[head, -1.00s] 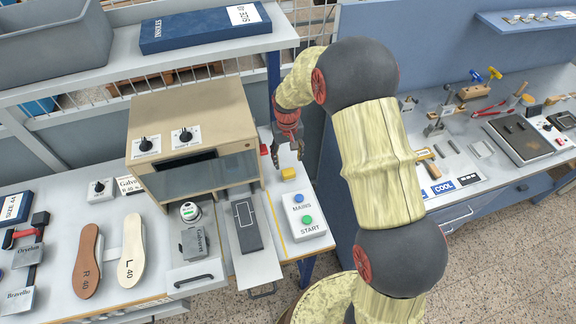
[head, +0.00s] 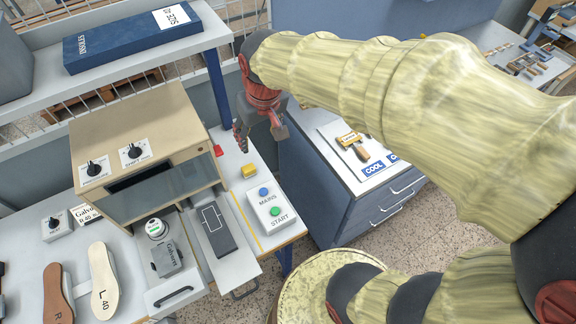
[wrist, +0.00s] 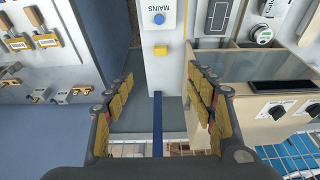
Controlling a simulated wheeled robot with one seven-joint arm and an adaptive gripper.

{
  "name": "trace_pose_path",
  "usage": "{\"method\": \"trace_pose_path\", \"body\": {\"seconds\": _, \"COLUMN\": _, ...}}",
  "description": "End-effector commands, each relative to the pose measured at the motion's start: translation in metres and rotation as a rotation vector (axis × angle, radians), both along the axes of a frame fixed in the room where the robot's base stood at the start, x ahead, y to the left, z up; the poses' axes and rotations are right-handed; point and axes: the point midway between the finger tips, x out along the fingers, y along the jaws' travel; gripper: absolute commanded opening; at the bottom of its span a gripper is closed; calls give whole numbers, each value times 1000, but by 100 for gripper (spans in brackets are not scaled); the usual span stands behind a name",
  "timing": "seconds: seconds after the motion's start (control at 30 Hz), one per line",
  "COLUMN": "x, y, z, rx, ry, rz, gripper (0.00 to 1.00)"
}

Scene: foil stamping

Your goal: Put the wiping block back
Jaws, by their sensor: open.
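A small yellow block (head: 249,171), which looks like the wiping block, sits on the light bench behind the MAINS/START box. It also shows in the wrist view (wrist: 161,50), ahead of the fingers and midway across the gap. My gripper (head: 259,135) is open, pointing down above the back of the bench, beyond the yellow block. In the wrist view my gripper (wrist: 161,84) has its fingers spread wide with nothing between them. The block is clear of the fingers.
The MAINS/START box (head: 270,206) stands just in front of the yellow block. The beige press (head: 140,135) is to its left, with a dark plate (head: 213,230) in front. A blue shelf post (head: 219,88) rises behind. A blue cabinet (head: 345,205) stands right, across a gap.

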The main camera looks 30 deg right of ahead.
Motion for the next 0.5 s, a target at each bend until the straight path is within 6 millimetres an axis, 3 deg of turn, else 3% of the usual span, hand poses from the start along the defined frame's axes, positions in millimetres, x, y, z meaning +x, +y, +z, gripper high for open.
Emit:
{"method": "trace_pose_path", "body": {"seconds": 0.1, "x": -47, "y": 0, "z": 24, "rx": 1, "ry": -69, "rz": 0, "gripper": 55}}
{"method": "trace_pose_path", "body": {"seconds": 0.3, "x": -111, "y": 0, "z": 37, "rx": 2, "ry": -153, "rz": 1, "gripper": 55}}
{"method": "trace_pose_path", "body": {"seconds": 0.5, "x": -140, "y": 0, "z": 37, "rx": 1, "ry": -195, "rz": 2, "gripper": 55}}
